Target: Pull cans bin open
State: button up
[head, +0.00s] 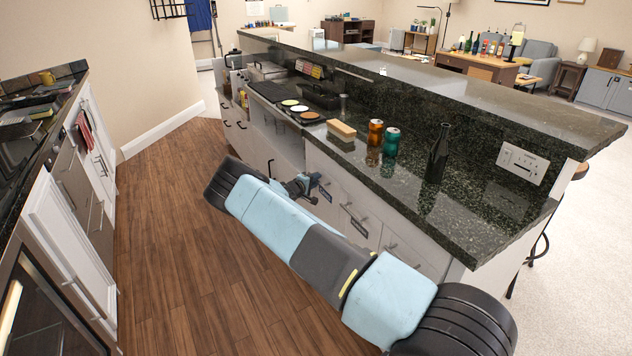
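White cabinet fronts (335,172) line the near side of the dark stone counter, with dark handles. I cannot tell which front is the cans bin. None of the fronts I can see stands clearly open. My gripper (312,184) is at the end of my pale blue arm, close in front of these fronts. Its fingers are small and dark, and I cannot tell whether they touch a handle. My arm hides the lower part of the fronts.
A white oven-side counter run (75,240) is at left. The wooden floor (190,240) between is clear.

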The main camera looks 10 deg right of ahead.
jog(key=shift+w+d, duration=0.1)
jog(key=shift+f, duration=0.1)
grip_shut()
dwell(0.4)
